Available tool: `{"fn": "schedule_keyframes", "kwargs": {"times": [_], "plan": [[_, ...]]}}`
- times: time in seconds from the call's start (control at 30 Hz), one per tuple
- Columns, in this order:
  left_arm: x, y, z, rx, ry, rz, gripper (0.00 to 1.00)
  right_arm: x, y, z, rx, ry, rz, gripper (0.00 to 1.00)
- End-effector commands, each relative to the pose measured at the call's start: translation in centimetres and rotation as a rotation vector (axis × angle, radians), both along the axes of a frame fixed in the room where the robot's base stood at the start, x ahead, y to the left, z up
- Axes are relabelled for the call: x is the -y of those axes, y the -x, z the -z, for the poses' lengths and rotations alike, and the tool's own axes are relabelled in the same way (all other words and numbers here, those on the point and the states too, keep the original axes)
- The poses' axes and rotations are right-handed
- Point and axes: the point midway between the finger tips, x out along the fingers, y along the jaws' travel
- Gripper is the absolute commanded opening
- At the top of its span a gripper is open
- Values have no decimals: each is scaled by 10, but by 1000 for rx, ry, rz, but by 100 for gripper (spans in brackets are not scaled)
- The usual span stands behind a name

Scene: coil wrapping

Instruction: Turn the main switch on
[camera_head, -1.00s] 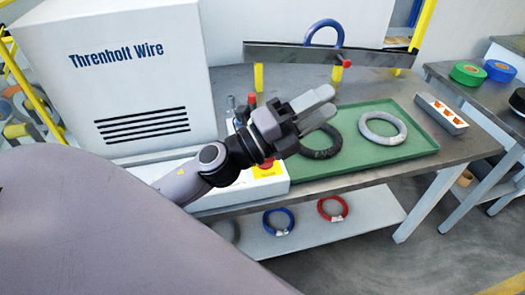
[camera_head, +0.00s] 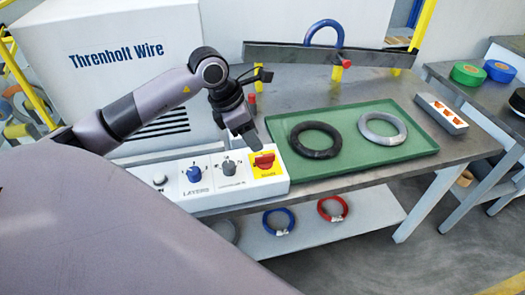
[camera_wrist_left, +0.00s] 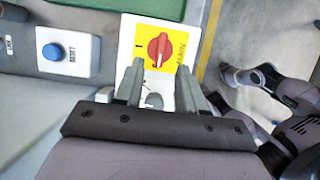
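The main switch (camera_head: 264,162) is a red rotary knob on a yellow plate at the right end of the white control panel (camera_head: 205,203). In the left wrist view the red knob (camera_wrist_left: 159,50) shows just ahead of the fingertips, with an "I" mark to its left and the label to its right. My left gripper (camera_head: 249,142) points down close above the plate, partly over its left edge. In the wrist view its fingers (camera_wrist_left: 160,75) are apart with nothing held. Contact with the knob is not evident. Grey arm parts at the wrist view's right appear mine; the right fingers are unclear.
A grey knob (camera_head: 229,168) and a blue LAYERS knob (camera_head: 194,174) sit left of the switch. A blue RESET button (camera_wrist_left: 53,52) shows in the wrist view. The green tray (camera_head: 360,160) with black and grey coils lies to the right.

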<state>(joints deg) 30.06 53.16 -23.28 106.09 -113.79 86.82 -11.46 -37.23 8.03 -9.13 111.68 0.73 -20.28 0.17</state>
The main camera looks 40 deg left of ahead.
Motion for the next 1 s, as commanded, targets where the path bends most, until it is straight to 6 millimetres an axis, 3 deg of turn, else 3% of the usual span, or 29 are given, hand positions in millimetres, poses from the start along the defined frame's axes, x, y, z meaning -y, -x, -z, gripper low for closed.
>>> {"fn": "schedule_keyframes", "kwargs": {"times": [0.4,0.77,0.83,0.9,1.0], "plan": [[16,-16,54,-4,5,1,39,0,0,-8,0,0,0,38],[18,-18,62,-2,2,2,39,0,0,-9,0,0,0,38],[18,-18,62,-1,2,2,23,0,0,-9,0,0,0,38],[18,-18,61,-1,2,2,0,0,0,-9,0,0,0,38],[18,-18,61,-2,3,2,0,0,0,-9,0,0,0,38]]}}
